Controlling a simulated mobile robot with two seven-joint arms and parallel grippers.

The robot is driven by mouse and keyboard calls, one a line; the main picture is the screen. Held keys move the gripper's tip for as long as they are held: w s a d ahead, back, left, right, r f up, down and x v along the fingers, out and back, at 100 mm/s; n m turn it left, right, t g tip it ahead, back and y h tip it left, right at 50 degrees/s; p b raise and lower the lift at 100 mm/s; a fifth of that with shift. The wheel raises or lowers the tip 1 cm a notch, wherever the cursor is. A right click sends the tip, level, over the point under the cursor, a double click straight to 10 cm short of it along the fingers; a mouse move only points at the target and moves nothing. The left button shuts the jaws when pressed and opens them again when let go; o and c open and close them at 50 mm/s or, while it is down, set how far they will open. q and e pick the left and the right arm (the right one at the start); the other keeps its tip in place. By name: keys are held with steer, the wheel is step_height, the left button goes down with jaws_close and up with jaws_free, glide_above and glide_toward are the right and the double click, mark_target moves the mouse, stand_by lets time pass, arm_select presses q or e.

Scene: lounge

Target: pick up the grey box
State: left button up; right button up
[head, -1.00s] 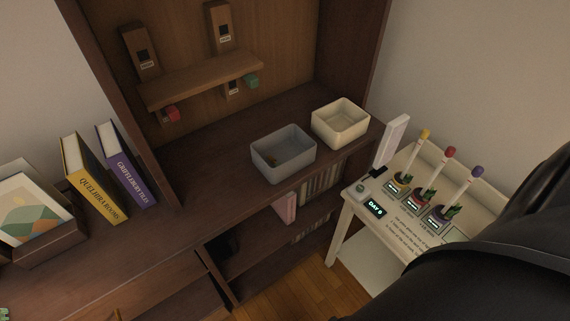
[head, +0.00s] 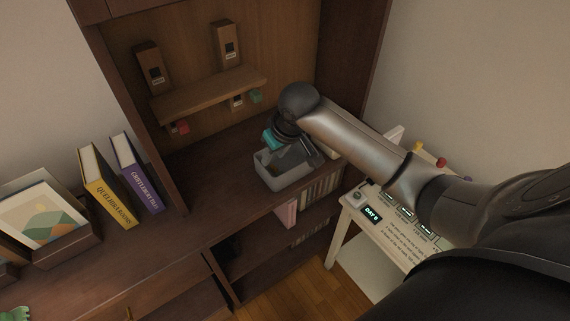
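The grey box (head: 287,181) is an open-topped bin standing on the dark wooden cabinet top, near its front edge. Something small and orange-brown shows inside it. My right arm comes in from the right, and its gripper (head: 292,148) points down over the back and right part of the box. The wrist and fingers hide the box's back rim and part of its inside. A teal part (head: 270,138) shows at the gripper's left side. I cannot tell whether the fingers touch the box or how far apart they are. My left gripper is not in view.
A small shelf (head: 208,94) is behind. Yellow (head: 108,188) and purple (head: 138,175) books stand left. A white side table (head: 349,207) is at right. Cabinet top left of the box is clear.

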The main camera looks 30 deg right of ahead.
steer(key=r, duration=0.1)
steer(key=b, duration=0.3)
glide_toward(262, 176)
steer(key=shift+d+x, duration=0.25)
steer(key=shift+x, duration=0.95)
steer(key=shift+b+x, duration=0.95)
steer(key=shift+x, duration=1.7)
steer(key=shift+a+r, duration=0.1)
steer(key=shift+a, duration=0.05)
jaws_close()
